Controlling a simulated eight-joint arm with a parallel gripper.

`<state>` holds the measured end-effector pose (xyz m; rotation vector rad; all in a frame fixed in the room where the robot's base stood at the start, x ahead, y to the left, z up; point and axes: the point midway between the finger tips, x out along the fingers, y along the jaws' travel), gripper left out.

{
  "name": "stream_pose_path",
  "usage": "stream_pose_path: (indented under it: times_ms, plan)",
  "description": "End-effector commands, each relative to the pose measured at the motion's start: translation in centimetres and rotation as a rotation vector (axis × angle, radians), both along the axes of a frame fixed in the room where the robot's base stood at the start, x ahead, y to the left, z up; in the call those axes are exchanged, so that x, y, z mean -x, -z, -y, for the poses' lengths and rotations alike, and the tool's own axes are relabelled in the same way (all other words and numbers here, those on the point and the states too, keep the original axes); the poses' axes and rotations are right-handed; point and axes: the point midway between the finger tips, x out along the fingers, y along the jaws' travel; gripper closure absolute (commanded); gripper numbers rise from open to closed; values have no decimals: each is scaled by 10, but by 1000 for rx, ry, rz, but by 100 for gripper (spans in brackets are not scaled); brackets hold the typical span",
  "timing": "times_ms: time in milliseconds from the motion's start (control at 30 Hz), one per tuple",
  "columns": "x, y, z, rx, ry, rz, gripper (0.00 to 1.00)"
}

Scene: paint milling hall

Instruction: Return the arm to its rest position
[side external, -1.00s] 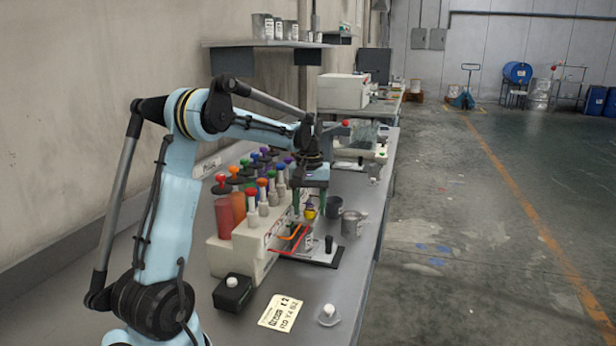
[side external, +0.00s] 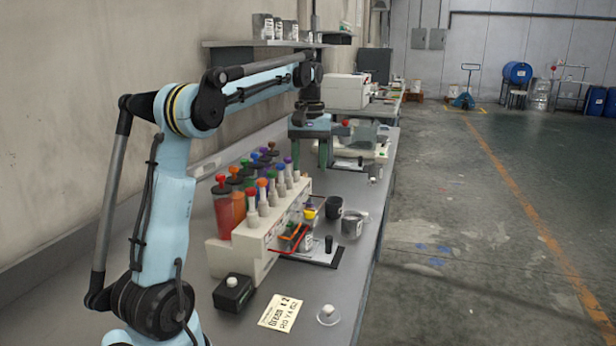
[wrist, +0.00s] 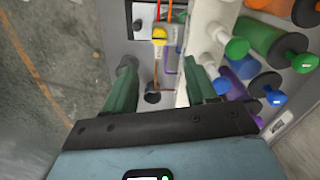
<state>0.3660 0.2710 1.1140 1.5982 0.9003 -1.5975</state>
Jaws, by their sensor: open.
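My gripper (side external: 311,158) is raised above the bench, beyond and above the back end of the dispenser rack. Its green fingers are spread apart and point down, with nothing between them. The open fingers also show in the wrist view (wrist: 166,72), with the bench and part of the rack below them. My light-blue arm bends at the elbow and its forearm reaches out level over the bench. No part of my gripper appears to touch anything.
The white dispenser rack (side external: 246,257) holds several coloured bottles along the wall. Beside it are a dark cup (side external: 334,207), a metal mug (side external: 352,224), a yellow-topped item (side external: 310,213), a black box (side external: 233,294) and a note card (side external: 281,312). A shelf (side external: 262,43) hangs above.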

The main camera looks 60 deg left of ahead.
Motion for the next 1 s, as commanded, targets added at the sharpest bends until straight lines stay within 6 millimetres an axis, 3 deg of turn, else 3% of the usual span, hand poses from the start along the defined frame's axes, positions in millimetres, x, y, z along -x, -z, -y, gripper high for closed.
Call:
stream_pose_path:
  times_ms: [333, 467, 767, 1000]
  plan:
    - [0, -1, 1, -1, 4, 2, 43]
    - [-2, -2, 17, -17, 52, 23, 43]
    - [0, 4, 109, -116, 348, 173, 43]
    - [22, 27, 181, -197, 602, 313, 43]
